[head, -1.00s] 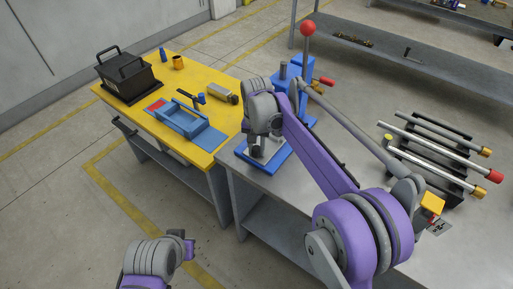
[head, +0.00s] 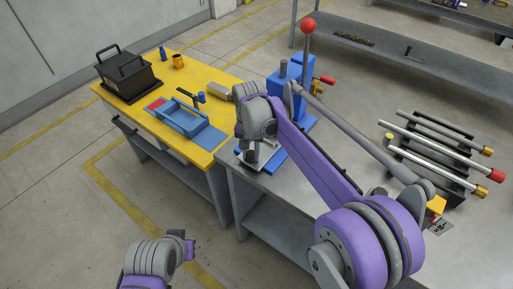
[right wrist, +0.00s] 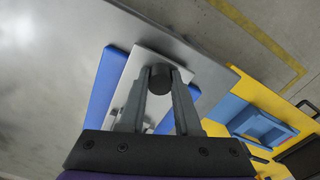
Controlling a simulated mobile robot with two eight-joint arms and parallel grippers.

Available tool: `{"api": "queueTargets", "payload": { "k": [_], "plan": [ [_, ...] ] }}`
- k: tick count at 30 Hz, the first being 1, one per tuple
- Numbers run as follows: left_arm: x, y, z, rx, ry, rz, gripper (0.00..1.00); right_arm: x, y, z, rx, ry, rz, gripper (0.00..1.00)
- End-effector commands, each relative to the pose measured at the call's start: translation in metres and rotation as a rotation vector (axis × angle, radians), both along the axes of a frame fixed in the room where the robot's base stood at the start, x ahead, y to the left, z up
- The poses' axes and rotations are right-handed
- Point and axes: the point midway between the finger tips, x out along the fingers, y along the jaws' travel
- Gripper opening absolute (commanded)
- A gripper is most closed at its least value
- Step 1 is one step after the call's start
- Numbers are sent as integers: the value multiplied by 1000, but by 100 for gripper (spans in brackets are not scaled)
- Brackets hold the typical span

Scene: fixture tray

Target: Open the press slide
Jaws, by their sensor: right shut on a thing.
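The press slide is a light grey plate (right wrist: 138,62) with a dark round knob (right wrist: 160,78), lying on a blue base (right wrist: 104,85). My right gripper (right wrist: 160,88) is shut on the knob, one finger on each side. In the head view the blue base (head: 275,160) shows on the grey bench. The plate sits off to the base's left, toward the bench edge, partly hidden by my right gripper (head: 249,156). The blue press (head: 287,88) with its red-ball lever stands behind. My left arm shows low in the head view, but its fingers cannot be seen.
The yellow table (head: 222,82) adjoins the bench on the left, with a blue fixture tray (head: 190,119), a black box (head: 125,75) and small parts. A black rack (head: 428,160) with several rods stands on the bench at right.

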Motion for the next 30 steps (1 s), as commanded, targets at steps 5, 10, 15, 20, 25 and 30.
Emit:
{"api": "queueTargets", "payload": {
  "k": [5,10,15,20,25,30],
  "plan": [
    [-2,0,-8,0,4,0,0,-40,30,-2,2,1,6,0],
    [-3,0,-10,0,5,0,0,-59,43,-1,2,1,3,0],
    [-2,0,-10,0,5,0,0,-59,44,0,2,1,1,0],
    [-3,0,-10,0,5,0,0,-59,43,0,2,1,1,55],
    [-2,0,-10,0,5,0,0,-59,43,0,2,1,1,62],
    [-3,0,-10,0,5,0,0,-59,43,0,1,1,1,62]
  ]
}}
